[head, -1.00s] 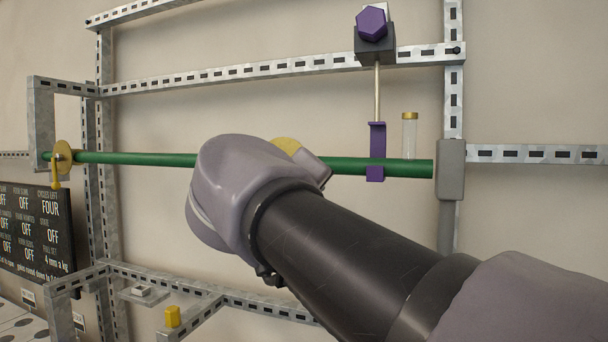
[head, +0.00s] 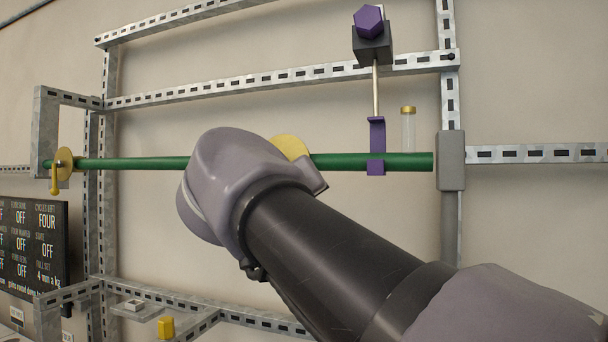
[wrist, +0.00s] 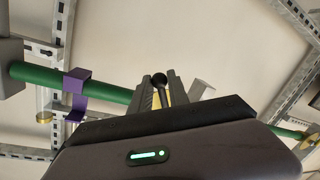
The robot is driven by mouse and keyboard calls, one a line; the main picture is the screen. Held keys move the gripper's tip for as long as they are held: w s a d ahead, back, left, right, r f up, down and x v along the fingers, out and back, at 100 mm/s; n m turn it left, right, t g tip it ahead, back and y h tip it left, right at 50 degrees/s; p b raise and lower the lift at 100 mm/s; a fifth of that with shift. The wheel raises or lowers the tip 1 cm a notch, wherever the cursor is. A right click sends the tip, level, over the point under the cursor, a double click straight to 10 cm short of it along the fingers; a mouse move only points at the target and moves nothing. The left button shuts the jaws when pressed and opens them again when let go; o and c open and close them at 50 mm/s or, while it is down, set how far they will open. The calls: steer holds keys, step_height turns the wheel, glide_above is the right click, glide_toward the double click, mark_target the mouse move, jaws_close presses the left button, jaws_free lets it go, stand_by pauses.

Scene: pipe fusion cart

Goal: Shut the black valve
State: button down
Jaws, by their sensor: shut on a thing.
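The green pipe (head: 345,162) runs level across the head view. A yellow disc (head: 290,147) sits on it, partly hidden behind my wrist. In the wrist view, a black rounded handle end (wrist: 159,79), which looks like the black valve's handle, stands between my gripper's fingers (wrist: 161,92). Yellow shows just below it. My gripper is shut on this handle, in front of the pipe. In the head view my wrist hides the fingers and the valve. How far the valve is turned I cannot tell.
A yellow disc with a crank (head: 62,165) is at the pipe's left end. A purple clamp (head: 376,145) and a gold-capped clear tube (head: 408,128) stand to the right. Metal rails (head: 270,78) surround the pipe. A dark status board (head: 35,248) is at lower left.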

steer(key=m+b, duration=0.1)
steer(key=a+m+b, duration=0.1)
steer(key=b, duration=0.1)
steer(key=shift+w+a+f, duration=0.15)
steer(key=shift+w+f, duration=0.05)
steer(key=shift+f, duration=0.15)
